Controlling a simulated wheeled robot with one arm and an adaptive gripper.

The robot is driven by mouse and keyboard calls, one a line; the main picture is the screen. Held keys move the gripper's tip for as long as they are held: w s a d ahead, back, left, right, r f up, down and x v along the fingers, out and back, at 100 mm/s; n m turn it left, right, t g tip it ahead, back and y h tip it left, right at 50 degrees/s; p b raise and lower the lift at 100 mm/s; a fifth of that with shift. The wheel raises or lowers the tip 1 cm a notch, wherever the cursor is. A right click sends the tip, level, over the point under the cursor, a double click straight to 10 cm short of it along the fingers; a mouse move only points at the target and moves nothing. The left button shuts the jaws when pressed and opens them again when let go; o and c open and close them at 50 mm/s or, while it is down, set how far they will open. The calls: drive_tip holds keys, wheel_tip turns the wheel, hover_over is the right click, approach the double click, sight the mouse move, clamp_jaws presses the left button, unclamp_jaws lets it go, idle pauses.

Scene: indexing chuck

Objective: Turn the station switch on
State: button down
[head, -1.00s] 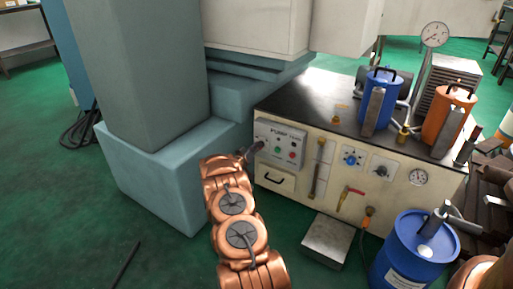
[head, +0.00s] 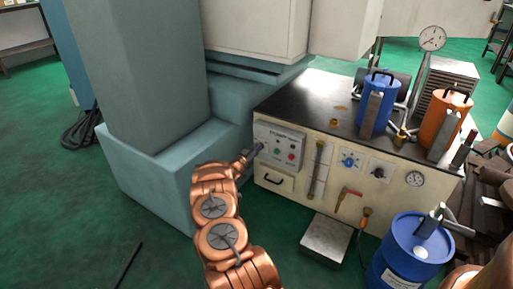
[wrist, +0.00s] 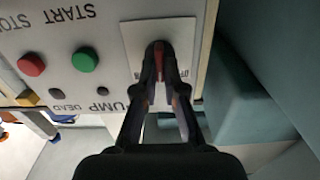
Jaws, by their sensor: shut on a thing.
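The station switch (wrist: 159,48) has a red lever on a pale plate at the end of the control panel. In the wrist view, which sees the panel upside down, my gripper (wrist: 160,70) is closed around the lever, a finger on each side. The fingers hide most of the lever and part of the plate's lettering, so I cannot read its position. In the head view my gripper (head: 259,146) reaches the left end of the grey pump panel (head: 291,138), and the switch is hidden behind it.
A green button (wrist: 85,60) and a red button (wrist: 31,64) sit beside the switch. A teal machine base (head: 150,170) stands close to the panel's left. Below is a drawer handle (head: 273,179). Blue (head: 376,105) and orange (head: 445,120) canisters stand on the bench.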

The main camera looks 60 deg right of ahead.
drive_tip(key=m, duration=0.5)
drive_tip(key=shift+s+f+m+b, duration=0.1)
drive_tip(key=shift+s+m+b, duration=0.05)
drive_tip(key=shift+m+b, duration=0.2)
idle(0.4)
drive_tip(key=c, duration=1.3)
unclamp_jaws()
drive_tip(key=shift+o, duration=0.2)
drive_tip(key=shift+a, duration=0.1)
drive_tip(key=a, duration=1.1)
drive_tip(key=shift+s+a, duration=0.3)
drive_tip(key=shift+a, duration=0.1)
